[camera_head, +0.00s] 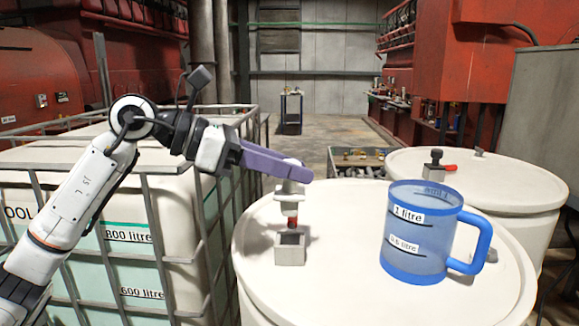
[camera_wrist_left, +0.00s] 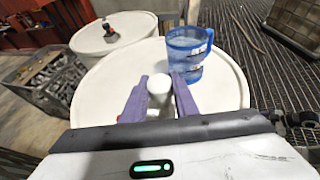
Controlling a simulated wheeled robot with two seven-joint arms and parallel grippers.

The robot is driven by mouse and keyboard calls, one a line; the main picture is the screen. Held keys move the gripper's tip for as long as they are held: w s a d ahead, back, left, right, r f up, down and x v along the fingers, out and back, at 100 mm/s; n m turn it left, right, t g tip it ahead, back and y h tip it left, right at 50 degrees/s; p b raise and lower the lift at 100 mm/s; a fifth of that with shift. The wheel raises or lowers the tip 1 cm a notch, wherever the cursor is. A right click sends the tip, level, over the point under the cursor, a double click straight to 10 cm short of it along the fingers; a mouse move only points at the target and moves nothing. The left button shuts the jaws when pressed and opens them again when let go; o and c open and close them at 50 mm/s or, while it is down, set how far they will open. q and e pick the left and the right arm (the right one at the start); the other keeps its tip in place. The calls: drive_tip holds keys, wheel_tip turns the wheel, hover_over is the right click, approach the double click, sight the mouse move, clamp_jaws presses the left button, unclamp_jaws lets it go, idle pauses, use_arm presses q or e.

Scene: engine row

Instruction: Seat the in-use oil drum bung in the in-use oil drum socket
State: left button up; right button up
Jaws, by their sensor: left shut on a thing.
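The in-use oil drum bung (camera_head: 290,190), a white round-topped piece with a red lower part, is upright between the purple fingers of my left gripper (camera_head: 288,166). In the left wrist view the white top of the bung (camera_wrist_left: 159,84) shows between both fingers (camera_wrist_left: 159,98), which are shut on it. The in-use oil drum socket (camera_head: 290,254) is a small grey square block with a dark opening, on the near white drum (camera_head: 345,290). The bung hangs just above the socket, roughly in line with it. In the wrist view the socket is hidden.
A blue measuring jug (camera_head: 425,240) stands on the same drum, right of the socket. A second white drum (camera_head: 520,185) behind has a similar block with a black and red fitting (camera_head: 436,165). A caged white tank (camera_head: 110,230) stands left. The drum's front top is clear.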

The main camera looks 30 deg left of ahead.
sight(282, 211)
use_arm(q)
drive_tip(key=shift+f+b, duration=0.85)
drive_tip(key=shift+f, duration=0.35)
drive_tip(key=shift+f+b, duration=0.45)
drive_tip(key=shift+f, duration=0.05)
drive_tip(key=shift+f+b, duration=0.65)
drive_tip(key=shift+f, duration=0.1)
drive_tip(key=shift+f+b, duration=0.65)
drive_tip(key=shift+f, duration=0.1)
drive_tip(key=shift+f+b, duration=0.55)
drive_tip(key=shift+f, duration=0.35)
use_arm(e)
drive_tip(key=f, duration=0.1)
drive_tip(key=a+f, duration=0.1)
drive_tip(key=w+f, duration=0.1)
drive_tip(key=f, duration=0.1)
drive_tip(key=shift+w+a, duration=0.1)
drive_tip(key=shift+a, duration=0.25)
use_arm(q)
drive_tip(key=o, duration=1.1)
drive_tip(key=shift+o, duration=0.2)
